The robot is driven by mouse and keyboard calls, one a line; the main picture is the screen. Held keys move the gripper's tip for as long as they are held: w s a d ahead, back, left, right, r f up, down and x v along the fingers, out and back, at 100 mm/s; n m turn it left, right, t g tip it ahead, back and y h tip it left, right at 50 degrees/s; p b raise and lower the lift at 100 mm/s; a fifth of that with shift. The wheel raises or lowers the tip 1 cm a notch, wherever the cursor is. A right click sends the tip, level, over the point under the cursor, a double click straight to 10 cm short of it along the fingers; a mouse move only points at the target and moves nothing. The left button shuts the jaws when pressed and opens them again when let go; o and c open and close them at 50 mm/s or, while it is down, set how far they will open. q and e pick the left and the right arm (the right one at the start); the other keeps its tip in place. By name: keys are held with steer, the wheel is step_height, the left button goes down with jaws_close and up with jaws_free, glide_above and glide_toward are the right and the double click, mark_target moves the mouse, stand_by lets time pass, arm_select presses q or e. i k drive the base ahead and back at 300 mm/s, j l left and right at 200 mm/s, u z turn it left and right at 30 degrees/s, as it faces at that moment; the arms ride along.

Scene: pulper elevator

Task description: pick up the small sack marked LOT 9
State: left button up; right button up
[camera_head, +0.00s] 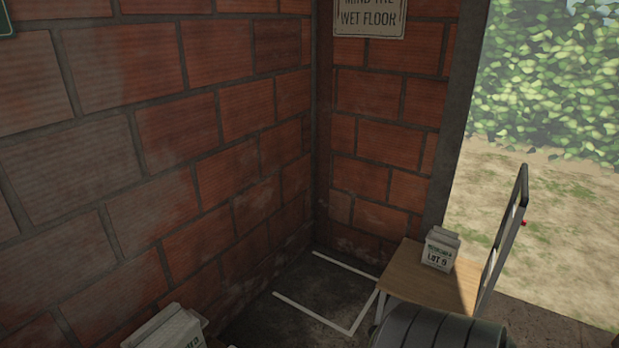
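The small sack marked LOT 9 (440,250) stands upright on a small wooden table (408,277) at the right of the head view. It is pale, with dark lettering on its front and a folded top. Nothing touches it except the tabletop. Neither of my grippers shows in this view.
A dark ribbed rounded object (440,328) stands in front of the table. A dark upright frame (505,240) rises at the table's right side. Another pale sack-like thing (170,330) is cut off at the bottom left. White lines mark bare floor (310,300) in the brick corner.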

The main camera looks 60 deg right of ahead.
mark_target(442, 246)
steer(key=z, duration=2.8)
steer(key=i+l+u, duration=0.1)
steer(key=i+l, duration=0.4)
steer(key=i+l+u, duration=0.1)
steer(key=i+l, duration=0.4)
steer(key=l, duration=0.2)
